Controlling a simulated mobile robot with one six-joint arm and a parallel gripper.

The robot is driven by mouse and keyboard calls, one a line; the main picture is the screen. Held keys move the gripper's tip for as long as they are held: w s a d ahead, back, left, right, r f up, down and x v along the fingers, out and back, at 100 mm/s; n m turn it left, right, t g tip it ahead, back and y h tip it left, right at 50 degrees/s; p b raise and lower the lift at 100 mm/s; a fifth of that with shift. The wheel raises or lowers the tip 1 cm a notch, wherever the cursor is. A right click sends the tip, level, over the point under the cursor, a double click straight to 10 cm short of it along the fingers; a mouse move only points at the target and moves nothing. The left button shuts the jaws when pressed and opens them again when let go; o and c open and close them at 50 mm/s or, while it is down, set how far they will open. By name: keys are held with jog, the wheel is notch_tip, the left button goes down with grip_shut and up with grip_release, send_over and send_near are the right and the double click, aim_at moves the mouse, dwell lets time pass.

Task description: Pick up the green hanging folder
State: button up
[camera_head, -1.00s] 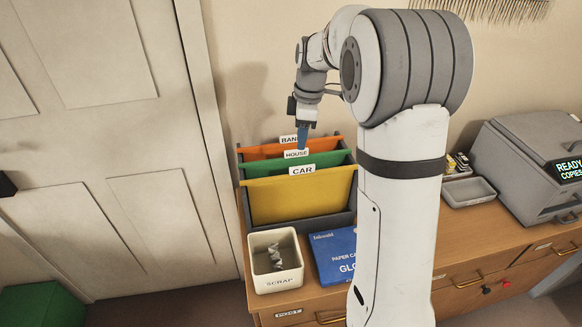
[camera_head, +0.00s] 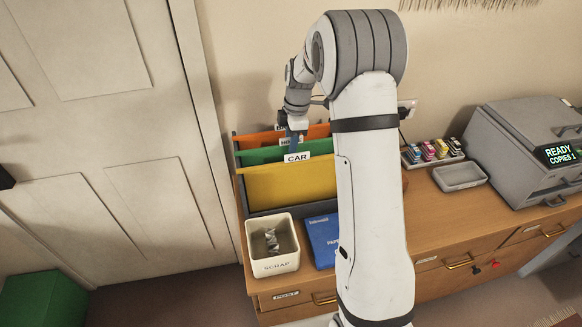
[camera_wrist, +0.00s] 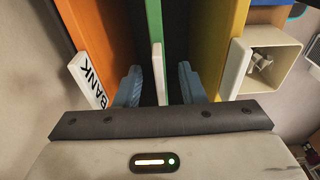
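The green hanging folder (camera_head: 257,155) stands upright in a rack between an orange folder and a yellow folder. Its tab, labelled HOUSE in the head view, is mostly hidden there by my gripper (camera_head: 291,138). In the wrist view the green folder (camera_wrist: 154,30) runs down the middle, with its white tab (camera_wrist: 158,72) seen edge-on. My gripper (camera_wrist: 160,85) is open, with one blue finger on each side of this tab. Gaps show between the fingers and the tab.
The orange BANK folder (camera_head: 318,131) is behind and the yellow CAR folder (camera_head: 290,186) in front. A SCRAP bin (camera_head: 273,267) and blue paper pack (camera_head: 322,241) stand before the rack. A grey tray (camera_head: 460,178) and copier (camera_head: 520,150) are at right.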

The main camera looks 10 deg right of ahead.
grip_shut()
dwell(0.3)
dwell(0.3)
